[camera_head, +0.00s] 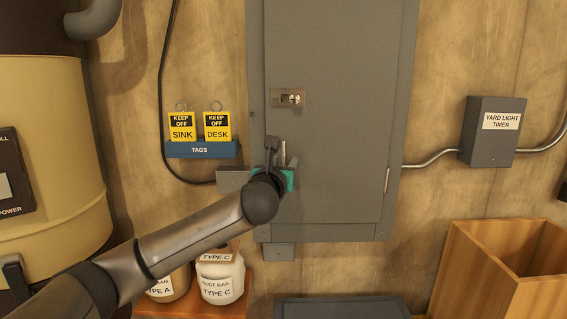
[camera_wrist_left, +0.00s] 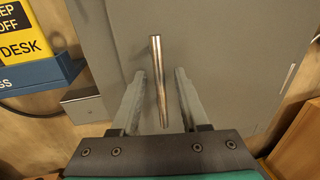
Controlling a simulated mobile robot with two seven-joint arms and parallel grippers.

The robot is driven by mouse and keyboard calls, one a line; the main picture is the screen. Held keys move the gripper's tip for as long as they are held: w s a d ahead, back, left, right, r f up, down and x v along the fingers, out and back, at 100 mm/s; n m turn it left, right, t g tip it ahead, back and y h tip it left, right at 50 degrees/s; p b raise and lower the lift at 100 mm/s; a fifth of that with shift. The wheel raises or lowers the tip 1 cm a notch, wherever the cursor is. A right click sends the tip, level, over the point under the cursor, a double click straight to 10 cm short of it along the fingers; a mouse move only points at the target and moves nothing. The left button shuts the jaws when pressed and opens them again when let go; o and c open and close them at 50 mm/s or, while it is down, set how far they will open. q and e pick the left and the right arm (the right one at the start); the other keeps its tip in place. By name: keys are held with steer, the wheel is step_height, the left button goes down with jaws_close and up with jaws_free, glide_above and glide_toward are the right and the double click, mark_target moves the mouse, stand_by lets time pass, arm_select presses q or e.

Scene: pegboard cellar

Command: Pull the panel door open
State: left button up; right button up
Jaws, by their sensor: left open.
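The grey panel door (camera_head: 340,120) sits flat in its wall cabinet and looks shut. Its handle is a vertical metal bar (camera_wrist_left: 158,85), seen clearly in the left wrist view. In the head view my gripper largely hides the handle. My left gripper (camera_head: 281,158) is at the lower left part of the door. In the left wrist view the left gripper (camera_wrist_left: 160,76) is open, with one finger on each side of the bar. Gaps show between the bar and both fingers. My right gripper is in neither view.
A blue tag holder (camera_head: 203,150) with yellow tags hangs just left of the cabinet. A timer box (camera_head: 492,145) is on the wall at right. A yellow drum (camera_head: 50,150) is far left.

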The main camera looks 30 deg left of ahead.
arm_select(q)
steer(key=shift+c, duration=0.2)
jaws_close()
stand_by(1.3)
